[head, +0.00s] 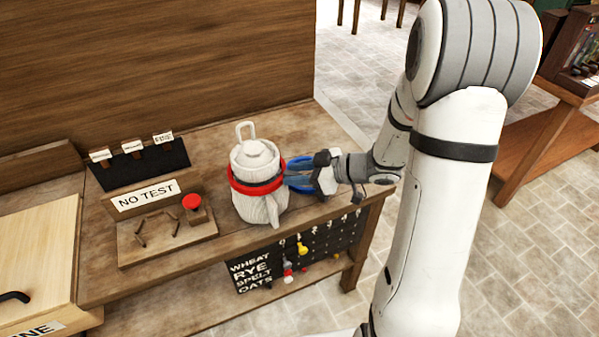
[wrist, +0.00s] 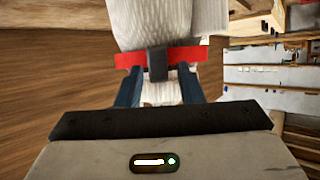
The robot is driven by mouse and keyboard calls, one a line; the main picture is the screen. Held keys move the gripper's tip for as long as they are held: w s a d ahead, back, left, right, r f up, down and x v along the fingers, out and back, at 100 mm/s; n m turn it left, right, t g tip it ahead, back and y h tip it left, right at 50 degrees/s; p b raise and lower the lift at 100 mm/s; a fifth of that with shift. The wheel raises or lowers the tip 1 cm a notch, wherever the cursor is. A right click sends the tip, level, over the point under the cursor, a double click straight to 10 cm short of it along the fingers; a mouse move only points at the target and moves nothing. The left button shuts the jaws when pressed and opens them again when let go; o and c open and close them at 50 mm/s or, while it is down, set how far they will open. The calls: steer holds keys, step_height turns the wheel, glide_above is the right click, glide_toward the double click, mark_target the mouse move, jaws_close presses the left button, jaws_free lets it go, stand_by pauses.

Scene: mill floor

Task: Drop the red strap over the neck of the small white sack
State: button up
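The small white sack (head: 257,208) stands upright on the wooden bench, with a tied top and a pale loop above it. Its ribbed white cloth also shows in the wrist view (wrist: 175,22). The red strap (head: 257,188) encircles the sack a little below its top. In the wrist view the strap (wrist: 192,54) runs across the cloth, with a dark tab (wrist: 157,64) at its middle. My gripper (head: 290,174) is at the strap's right side. Its fingers stand apart on both sides of the tab, with visible gaps. The strap's far side is partly hidden.
Left of the sack are a board with a red button (head: 192,201), a NO TEST sign (head: 146,195) and a dark rack (head: 138,168). A wooden wall (head: 150,70) stands behind the bench. A peg panel (head: 300,250) hangs in front, below the bench top (head: 215,140).

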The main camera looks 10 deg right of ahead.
steer(key=shift+o, duration=0.5)
steer(key=shift+d, duration=0.1)
steer(key=v, duration=0.7)
steer(key=shift+s+d+r, duration=0.15)
steer(key=shift+s+d, duration=0.05)
steer(key=shift+d, duration=0.05)
